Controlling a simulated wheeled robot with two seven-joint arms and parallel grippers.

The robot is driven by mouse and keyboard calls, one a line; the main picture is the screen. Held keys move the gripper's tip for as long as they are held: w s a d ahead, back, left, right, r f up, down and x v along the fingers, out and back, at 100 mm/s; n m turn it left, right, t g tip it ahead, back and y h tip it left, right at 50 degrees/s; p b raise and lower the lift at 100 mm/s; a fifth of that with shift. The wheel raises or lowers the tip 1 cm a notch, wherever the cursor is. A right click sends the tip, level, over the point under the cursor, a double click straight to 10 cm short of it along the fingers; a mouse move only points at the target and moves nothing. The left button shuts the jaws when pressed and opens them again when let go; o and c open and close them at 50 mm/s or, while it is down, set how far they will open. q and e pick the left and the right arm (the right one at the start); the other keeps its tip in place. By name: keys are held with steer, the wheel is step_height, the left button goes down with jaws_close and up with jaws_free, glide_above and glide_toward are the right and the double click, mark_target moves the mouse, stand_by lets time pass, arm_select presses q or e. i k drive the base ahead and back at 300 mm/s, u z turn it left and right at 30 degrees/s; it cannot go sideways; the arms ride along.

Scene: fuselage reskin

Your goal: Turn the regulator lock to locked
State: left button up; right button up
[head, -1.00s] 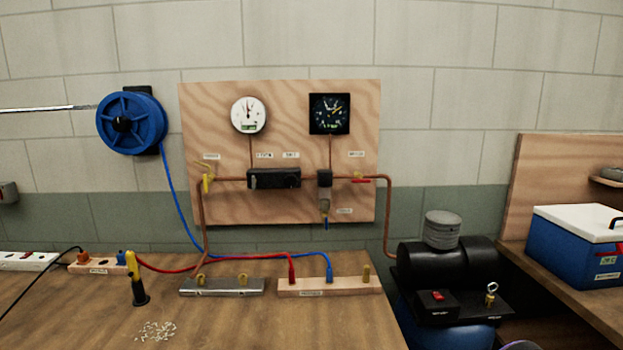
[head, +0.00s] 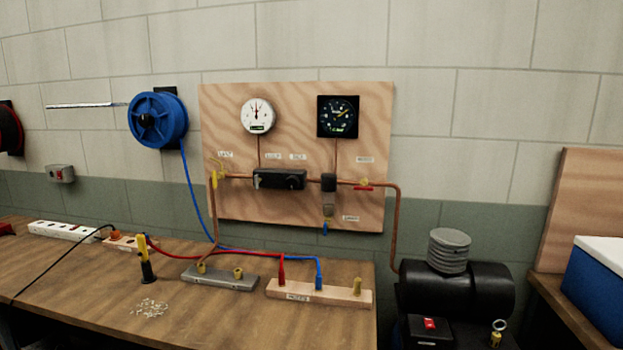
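A plywood board (head: 230,130) on the wall carries a white round gauge (head: 258,116), a black square gauge (head: 338,116) and copper piping. A black block with knobs (head: 279,179), which looks like the regulator, sits on the pipe below the white gauge. Small labels are above it, too small to read surely. I cannot make out a separate regulator lock or its setting. A yellow lever (head: 214,179) is at the left of the pipe, a red-handled valve (head: 363,186) at the right, and a filter-like cylinder (head: 328,188) between. Neither gripper is in view.
The wooden bench (head: 200,322) holds a grey metal strip (head: 220,278), a wooden terminal strip (head: 320,292), a yellow-handled tool (head: 146,262) and scattered small parts (head: 150,308). A blue hose reel (head: 158,119) hangs left of the board. A black compressor (head: 455,287) stands right of the bench.

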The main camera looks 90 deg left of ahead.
mark_target(256, 180)
steer(key=u, duration=2.45)
